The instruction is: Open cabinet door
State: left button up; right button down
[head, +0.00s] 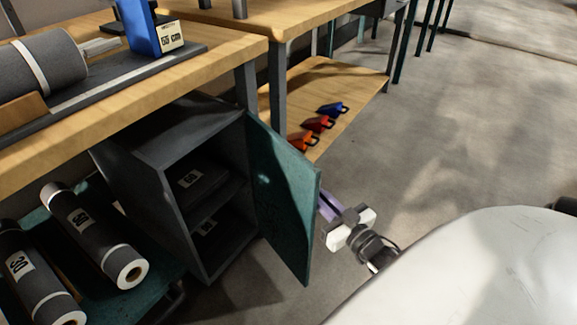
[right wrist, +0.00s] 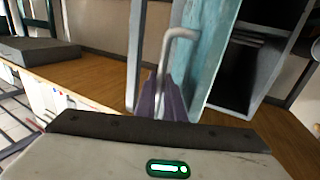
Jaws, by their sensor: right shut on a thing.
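The grey cabinet (head: 163,195) stands under the wooden workbench. Its teal door (head: 282,195) stands wide open, swung out to the right, and the inside shows. In the right wrist view the door (right wrist: 212,50) is at the upper middle, with a light grey bar handle (right wrist: 178,34) on its outer face. My right gripper (head: 328,206) is at the outer side of the door, and the door partly hides its fingertips in the head view. Its purple fingers (right wrist: 165,98) are shut around the lower part of the handle. My left gripper is not in view.
Labelled dark items (head: 200,180) lie on the cabinet's shelves. Grey rolls (head: 98,235) lie on a low teal rack at left. The workbench (head: 200,65) carries another roll and a blue block. Coloured clamps (head: 318,123) lie on a low shelf. Open floor (head: 440,140) is at right.

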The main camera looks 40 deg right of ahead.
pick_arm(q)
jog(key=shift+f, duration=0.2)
pick_arm(e)
jog(key=shift+d, duration=0.2)
jog(key=c, duration=2.1)
grip_release()
jog(key=shift+s, duration=0.1)
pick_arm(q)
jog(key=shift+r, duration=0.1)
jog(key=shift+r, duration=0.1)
pick_arm(e)
jog(key=shift+s+a, duration=0.1)
